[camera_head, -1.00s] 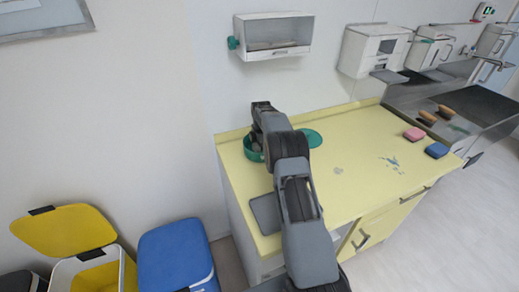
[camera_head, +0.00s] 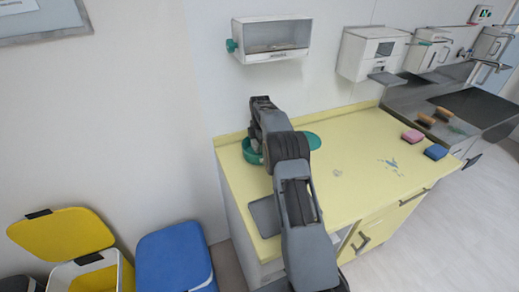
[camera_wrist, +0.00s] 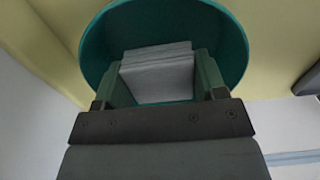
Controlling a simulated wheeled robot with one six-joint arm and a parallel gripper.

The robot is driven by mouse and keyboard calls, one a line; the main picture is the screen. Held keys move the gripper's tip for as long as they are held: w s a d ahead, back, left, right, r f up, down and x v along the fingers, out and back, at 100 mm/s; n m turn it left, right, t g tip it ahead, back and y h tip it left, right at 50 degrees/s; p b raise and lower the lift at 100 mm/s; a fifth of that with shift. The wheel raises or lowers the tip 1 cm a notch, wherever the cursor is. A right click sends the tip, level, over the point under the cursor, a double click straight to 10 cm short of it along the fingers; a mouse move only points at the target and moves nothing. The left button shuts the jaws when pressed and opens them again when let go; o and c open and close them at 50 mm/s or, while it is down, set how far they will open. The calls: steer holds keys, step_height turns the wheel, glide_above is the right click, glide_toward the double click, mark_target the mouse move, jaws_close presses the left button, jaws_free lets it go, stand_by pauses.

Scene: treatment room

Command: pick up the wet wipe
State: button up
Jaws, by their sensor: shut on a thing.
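The wet wipe (camera_wrist: 157,74) is a white, folded, layered pad in the wrist view. My gripper (camera_wrist: 160,62) is shut on it, with one green-grey finger on each side. A round green container (camera_wrist: 110,35) lies behind the wipe and fingers. I cannot tell whether the wipe is clear of its rim. In the head view the container (camera_head: 251,153) stands at the left back of the yellow counter, partly hidden by my arm. My gripper is over it there, and the wipe is hidden. A green lid (camera_head: 313,140) lies just right of the container.
The yellow counter (camera_head: 345,150) also holds a grey flat pad (camera_head: 265,215), a pink sponge (camera_head: 412,136) and a blue sponge (camera_head: 436,152). A wall dispenser (camera_head: 272,40) hangs above my arm. Yellow (camera_head: 60,235) and blue (camera_head: 175,258) bins stand at left. The counter's middle is mostly clear.

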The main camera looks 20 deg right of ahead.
steer(key=s+a+r+b, duration=0.3)
steer(key=s+r, duration=0.6)
steer(key=s, duration=0.4)
steer(key=shift+s+r+b, duration=0.35)
steer(key=shift+s+b, duration=0.05)
steer(key=shift+b, duration=0.05)
